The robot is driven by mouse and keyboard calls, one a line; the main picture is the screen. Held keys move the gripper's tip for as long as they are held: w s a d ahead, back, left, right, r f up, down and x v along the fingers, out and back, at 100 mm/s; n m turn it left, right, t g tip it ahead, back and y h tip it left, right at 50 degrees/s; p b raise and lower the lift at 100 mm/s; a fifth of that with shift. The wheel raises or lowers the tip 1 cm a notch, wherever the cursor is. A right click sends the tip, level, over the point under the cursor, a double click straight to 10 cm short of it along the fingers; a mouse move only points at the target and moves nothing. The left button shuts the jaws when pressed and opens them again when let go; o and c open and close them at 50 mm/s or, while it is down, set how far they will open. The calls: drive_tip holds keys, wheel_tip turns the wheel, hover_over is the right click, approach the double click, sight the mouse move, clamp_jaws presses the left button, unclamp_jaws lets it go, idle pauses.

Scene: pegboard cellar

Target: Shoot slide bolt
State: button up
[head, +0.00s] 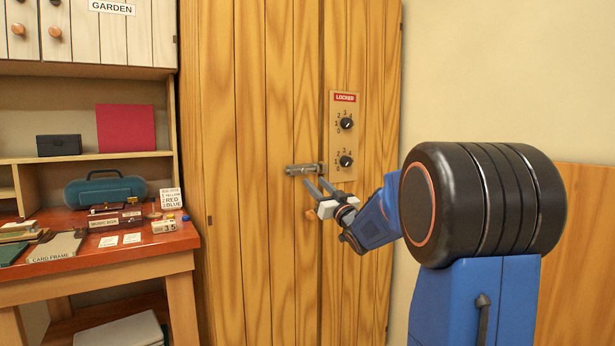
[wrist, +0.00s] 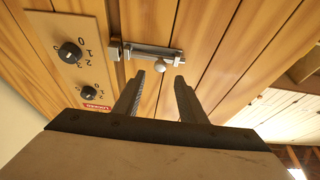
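A grey metal slide bolt (head: 301,170) lies horizontally on the wooden cabinet doors, beside the seam and just left of the dial plate. It also shows in the wrist view (wrist: 150,52), upside down, with a pale round knob (wrist: 160,66). My gripper (head: 313,182) is just below the bolt in the head view. In the wrist view my gripper (wrist: 160,77) is open, its fingertips either side of the knob's line; contact cannot be told.
A plate (head: 343,137) labelled LOCKER with two black dials is beside the bolt. A round wooden knob (head: 310,214) is below my gripper. A red-topped desk (head: 110,243) with several small items stands at left.

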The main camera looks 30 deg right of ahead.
sight(305, 171)
drive_tip(key=x, duration=0.6)
drive_tip(key=shift+w+r, duration=0.15)
drive_tip(key=shift+w, duration=0.15)
clamp_jaws()
